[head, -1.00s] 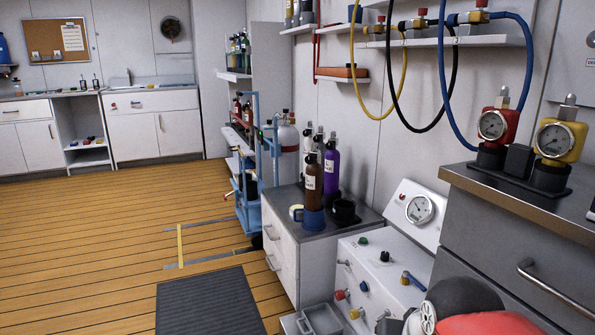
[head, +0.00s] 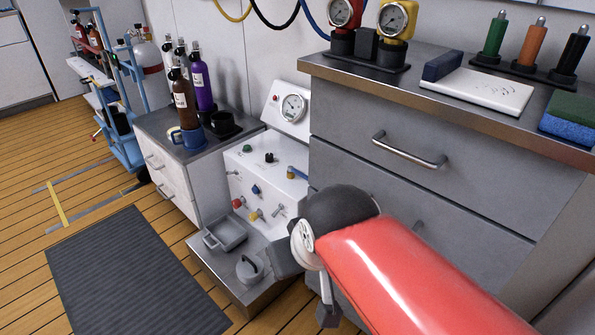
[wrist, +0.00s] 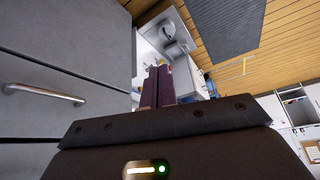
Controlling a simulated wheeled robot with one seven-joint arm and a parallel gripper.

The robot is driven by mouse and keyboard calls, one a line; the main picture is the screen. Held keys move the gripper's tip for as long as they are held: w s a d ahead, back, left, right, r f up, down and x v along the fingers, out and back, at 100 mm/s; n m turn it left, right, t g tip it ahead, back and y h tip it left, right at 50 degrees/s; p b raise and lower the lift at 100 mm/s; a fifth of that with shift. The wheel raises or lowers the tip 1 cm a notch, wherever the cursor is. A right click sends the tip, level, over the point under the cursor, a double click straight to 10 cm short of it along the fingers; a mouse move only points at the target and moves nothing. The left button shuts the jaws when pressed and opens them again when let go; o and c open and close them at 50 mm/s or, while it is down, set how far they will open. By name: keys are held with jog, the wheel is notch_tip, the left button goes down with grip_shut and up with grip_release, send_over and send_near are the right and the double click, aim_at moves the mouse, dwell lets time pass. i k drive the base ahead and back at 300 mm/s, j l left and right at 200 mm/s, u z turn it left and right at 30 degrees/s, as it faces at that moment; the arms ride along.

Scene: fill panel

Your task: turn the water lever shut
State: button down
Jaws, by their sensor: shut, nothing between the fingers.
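The white fill panel (head: 262,172) stands between the low cabinet and the grey drawers in the head view. A lever with a blue handle and a brass-coloured base (head: 297,174) is at its right edge, its handle pointing right. No label is readable, so I cannot tell for certain that it is the water lever. My gripper shows in the wrist view, its two dark fingers (wrist: 157,76) together and empty. The fingers are apart from the panel's controls in the head view, where my red arm and dark wrist largely hide them. The lever is not clear in the wrist view.
Green, black, blue, red and yellow controls sit close together on the panel, below a gauge (head: 293,108). A grey tray (head: 226,236) and a lidded pot (head: 249,269) stand on the ledge below. Grey drawers (head: 400,180) flank my arm. Floor beside the dark mat (head: 130,275) is clear.

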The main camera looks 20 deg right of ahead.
aim_at(289, 169)
jog(key=i+j+z, duration=0.15)
jog(key=i, duration=0.3)
jog(key=i+j+z, duration=0.1)
jog(key=i+j, duration=0.3)
jog(key=i, duration=0.05)
